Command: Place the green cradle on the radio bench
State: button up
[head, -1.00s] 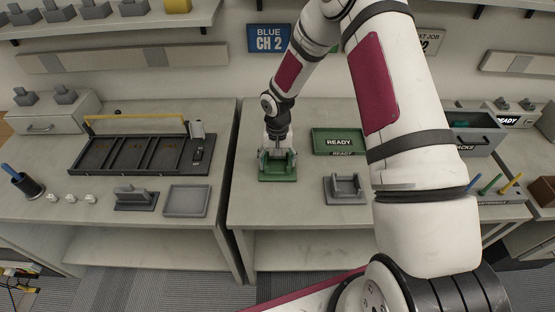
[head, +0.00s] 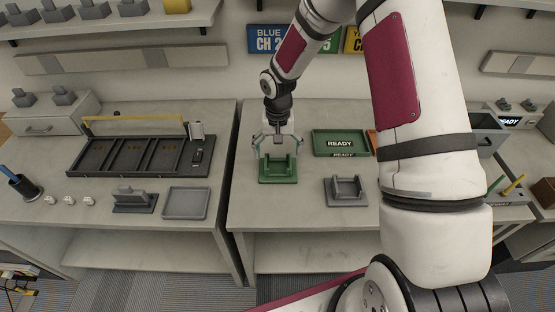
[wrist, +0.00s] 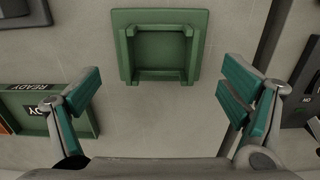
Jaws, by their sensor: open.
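The green cradle (head: 278,169) stands upright on the right-hand bench (head: 245,208), near that bench's left edge. In the wrist view the cradle (wrist: 161,46) lies ahead of the fingers, with bare bench around it. My gripper (head: 272,146) is just behind and above the cradle in the head view. In the wrist view my gripper (wrist: 160,95) has its fingers spread wide, with nothing between the tips. The fingers look clear of the cradle.
A green READY tray (head: 340,142) lies right of the cradle, and a grey cradle (head: 346,190) stands in front of that tray. A gap separates this bench from the left bench (head: 100,222), which holds a dark slotted rack (head: 140,156) and a grey tray (head: 186,202).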

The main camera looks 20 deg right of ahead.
jog(key=s+r+n+t, duration=0.1)
jog(key=s+r, duration=0.3)
jog(key=r, duration=0.5)
jog(key=s+d+r+t+h, duration=0.1)
jog(key=s+r, duration=0.2)
jog(key=r, duration=0.6)
jog(key=s+r+n, duration=0.1)
jog(key=s+r, duration=0.3)
jog(key=r, duration=0.4)
jog(key=s+r+t, duration=0.1)
jog(key=s+r, duration=0.1)
jog(key=s, duration=0.3)
jog(key=s+r+n+t, duration=0.1)
jog(key=s+r, duration=0.2)
jog(key=s, duration=0.3)
jog(key=s+r+t+y, duration=0.1)
jog(key=s+r, duration=0.1)
jog(key=s, duration=0.4)
jog(key=shift+a+r+n+b, duration=0.3)
jog(key=shift+a+r, duration=0.1)
jog(key=shift+a, duration=0.05)
